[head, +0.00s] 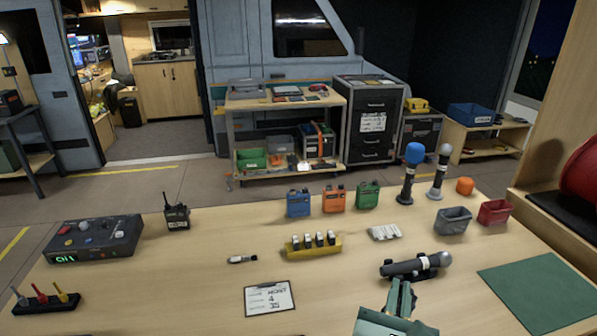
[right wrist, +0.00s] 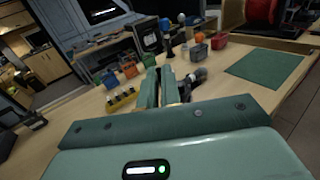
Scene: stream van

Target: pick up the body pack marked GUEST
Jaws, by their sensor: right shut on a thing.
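Three small packs stand in a row at the back of the table: a blue one (head: 298,204), an orange one (head: 334,199) and a green one (head: 367,196). Their labels are too small to read, so I cannot tell which is marked GUEST. They also show small in the right wrist view. My right gripper (head: 399,288) is at the front of the table, well short of the packs. It appears shut on the dark handle of a grey-headed microphone (head: 415,265), which lies level; the grip itself is partly hidden. My left gripper is out of view.
A yellow holder with several small items (head: 313,244), a clipboard (head: 270,299) and a black radio (head: 176,215) are on the table. Upright microphones (head: 410,172), a grey bin (head: 453,220) and a red bin (head: 494,212) stand right of the packs. A green mat (head: 540,291) lies at right.

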